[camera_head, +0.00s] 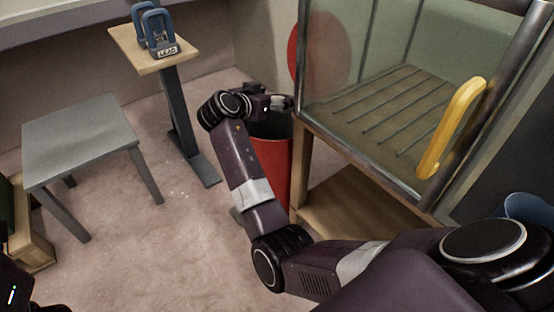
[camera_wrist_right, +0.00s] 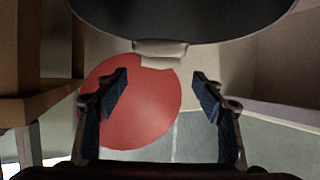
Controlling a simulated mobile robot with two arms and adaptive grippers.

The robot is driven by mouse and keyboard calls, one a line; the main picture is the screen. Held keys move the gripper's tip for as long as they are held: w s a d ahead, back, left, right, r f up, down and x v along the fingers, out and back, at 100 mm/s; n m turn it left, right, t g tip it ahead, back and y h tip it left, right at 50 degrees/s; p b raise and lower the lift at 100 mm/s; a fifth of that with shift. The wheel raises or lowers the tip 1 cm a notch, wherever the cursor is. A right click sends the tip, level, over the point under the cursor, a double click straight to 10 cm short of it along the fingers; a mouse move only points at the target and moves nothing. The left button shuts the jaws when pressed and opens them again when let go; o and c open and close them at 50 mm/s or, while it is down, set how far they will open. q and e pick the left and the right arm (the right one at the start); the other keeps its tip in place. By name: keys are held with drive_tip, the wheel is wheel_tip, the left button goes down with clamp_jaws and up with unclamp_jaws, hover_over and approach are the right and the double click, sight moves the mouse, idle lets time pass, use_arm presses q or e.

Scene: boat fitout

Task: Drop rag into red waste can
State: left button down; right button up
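The red waste can (camera_head: 280,172) stands on the floor left of the glass-sided cabinet, partly hidden by my right arm. A round red disc, seemingly its raised lid, shows behind it (camera_head: 293,50) and in the wrist view (camera_wrist_right: 150,110). My right gripper (camera_head: 282,103) is above the can's opening. The wrist view shows its fingers (camera_wrist_right: 160,88) wide apart with nothing between them. There, the dark opening (camera_wrist_right: 190,18) has a small pale piece (camera_wrist_right: 160,50) at its edge; I cannot tell if it is a hinge or cloth. No rag is clearly visible. A black part at the lower left may be my left gripper; no fingers show.
The cabinet (camera_head: 370,190) with a yellow handle (camera_head: 450,128) stands close on the right. A grey table (camera_head: 80,137) and a wooden-topped stand (camera_head: 130,50) with blue clamp-like items (camera_head: 157,32) are on the left. Carpet between them is clear.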

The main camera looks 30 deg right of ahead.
drive_tip(key=shift+o, duration=1.1)
wheel_tip(320, 180, up, 10)
